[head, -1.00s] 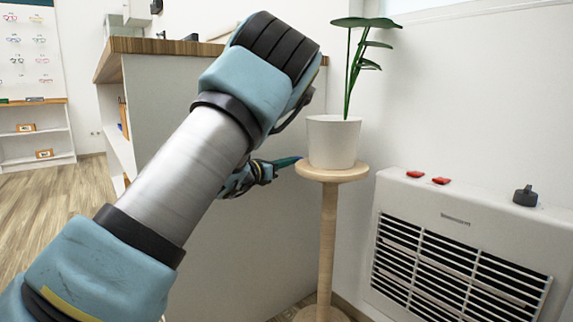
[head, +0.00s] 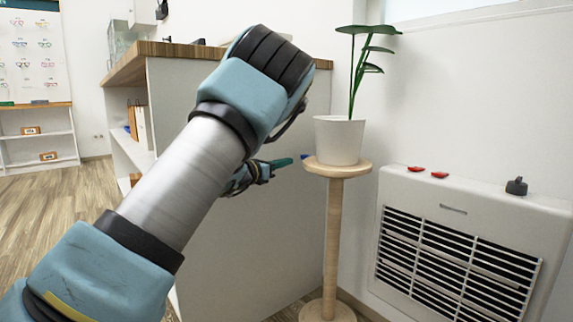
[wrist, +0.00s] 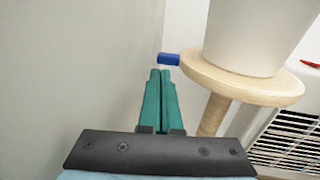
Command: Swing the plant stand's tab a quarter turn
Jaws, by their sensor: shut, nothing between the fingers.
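The plant stand (head: 333,240) is a pale wooden post with a round top and a round base, to the right of the cabinet. Its blue tab (wrist: 169,59) sticks out from the left edge of the top in the wrist view. In the head view only a small bit of the tab (head: 304,156) shows. A white pot (head: 338,140) with a green plant stands on top. My gripper (head: 289,162) has teal fingers, shut and empty. In the wrist view the fingertips (wrist: 160,72) are just short of the tab, with a small gap seeming to lie between.
A grey cabinet (head: 235,190) with a wooden top stands left of the stand. A white wall heater (head: 465,240) with two red pieces and a dark knob is on the right. The stand is close to the wall.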

